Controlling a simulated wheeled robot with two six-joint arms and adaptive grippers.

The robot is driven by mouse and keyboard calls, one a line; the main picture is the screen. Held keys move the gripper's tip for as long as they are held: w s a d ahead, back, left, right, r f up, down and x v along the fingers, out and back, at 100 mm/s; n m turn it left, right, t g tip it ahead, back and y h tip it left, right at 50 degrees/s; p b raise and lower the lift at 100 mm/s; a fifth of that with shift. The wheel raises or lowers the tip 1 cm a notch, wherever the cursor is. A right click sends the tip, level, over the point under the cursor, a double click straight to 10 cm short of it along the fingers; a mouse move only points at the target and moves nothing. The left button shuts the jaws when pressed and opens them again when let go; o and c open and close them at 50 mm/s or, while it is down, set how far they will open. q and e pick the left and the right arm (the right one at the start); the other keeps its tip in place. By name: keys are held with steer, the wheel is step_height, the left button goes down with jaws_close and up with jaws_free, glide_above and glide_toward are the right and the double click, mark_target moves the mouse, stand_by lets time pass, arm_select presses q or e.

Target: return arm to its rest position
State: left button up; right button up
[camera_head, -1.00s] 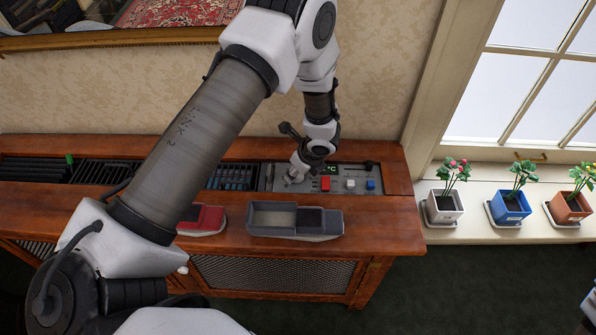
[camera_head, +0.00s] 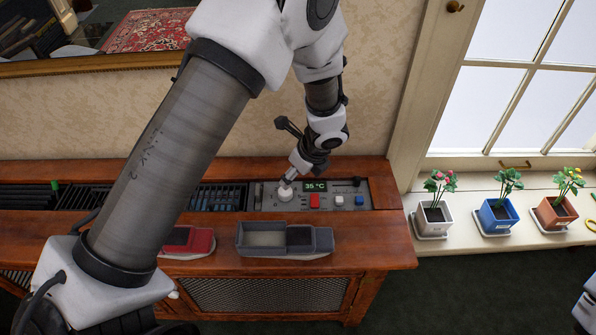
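My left arm comes in from the left and reaches over a wooden cabinet (camera_head: 370,254). My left gripper (camera_head: 290,181) points down at a round pale knob (camera_head: 285,194) on the control panel (camera_head: 349,187) set in the cabinet top. Its tip is at or just above the knob; I cannot tell if they touch. The fingers are too small to judge open or shut. The panel's display (camera_head: 316,186) reads 35 °C. At the right edge a white piece of my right arm (camera_head: 587,306) shows; its gripper is out of view.
A red button (camera_head: 314,201), a white button (camera_head: 338,201) and a blue button (camera_head: 359,201) sit right of the knob. A grey tray (camera_head: 270,252) and a red one (camera_head: 188,240) lie in front. Potted plants in white (camera_head: 433,219), blue (camera_head: 497,216) and terracotta (camera_head: 555,214) pots stand on the sill.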

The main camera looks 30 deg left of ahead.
arm_select(q)
steer(key=shift+d+r, duration=0.2)
steer(key=shift+r, duration=0.4)
